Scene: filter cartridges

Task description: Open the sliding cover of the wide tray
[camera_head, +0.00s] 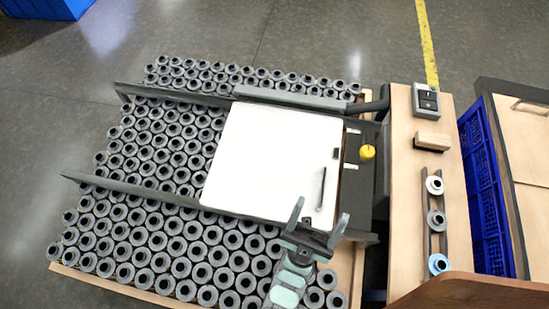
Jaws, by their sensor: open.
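The sliding cover (262,150) is a flat white panel lying between two dark rails. It has a slim dark handle bar (323,187) near its right edge. A narrow strip of the wide tray (351,160) shows just right of the cover, with pale parts on it. My gripper (320,221) is at the cover's lower right corner, just below the handle in the picture. Its two grey fingers are spread with nothing between them. I cannot tell its height above the cover.
Many grey ring-shaped cartridges (160,155) fill the area left of and around the cover. The upper rail (290,97) and lower rail (130,190) border it. Blue crates (486,185) are beyond.

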